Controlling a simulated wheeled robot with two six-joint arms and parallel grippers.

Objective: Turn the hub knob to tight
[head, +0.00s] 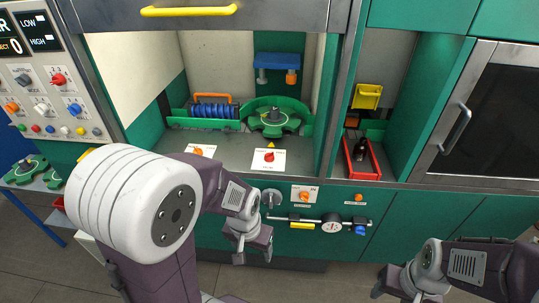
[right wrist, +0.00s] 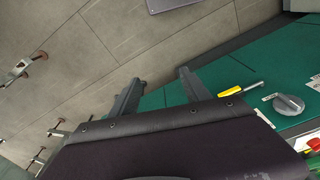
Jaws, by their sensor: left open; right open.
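A green star-shaped wheel (head: 268,124) lies flat inside the open bay of the cabinet, with a small dark knob (head: 272,112) on its hub. The knob's setting is too small to read. My left gripper (head: 254,252) is open and empty, below and in front of the bay, near the lower panel. The right arm shows at the lower right of the head view, away from the wheel.
A grey round knob (head: 271,197) sits on the front panel, and a grey knob also shows in the right wrist view (right wrist: 288,104). A gauge (head: 332,224) hangs on a rail below. A red tray (head: 361,160) holds a dark bottle. The raised door has a yellow handle (head: 188,11).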

